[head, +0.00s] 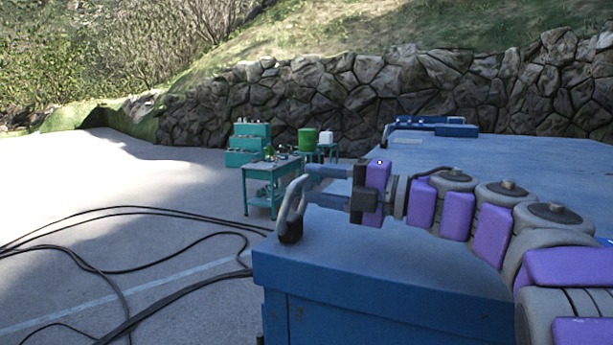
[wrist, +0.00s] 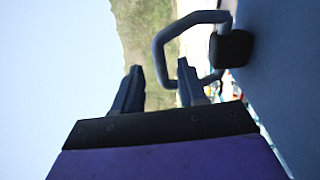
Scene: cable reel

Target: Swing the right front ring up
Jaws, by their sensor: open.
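A grey metal ring (head: 283,208) sits on a black mount (head: 290,235) at the near left corner of the blue reel housing (head: 350,235). It stands up from the mount at a slant. The ring (wrist: 157,52) and its black mount (wrist: 231,48) also show in the wrist view. My gripper (head: 309,184) is open, with its two blue fingers pointing left at the ring. In the wrist view, one bar of the ring lies between the open fingertips of my gripper (wrist: 160,72). I cannot tell whether the fingers touch it.
The blue housing top stretches away to the right under my arm. More blue parts (head: 435,124) lie on its far end. Black cables (head: 130,240) lie on the pavement at left.

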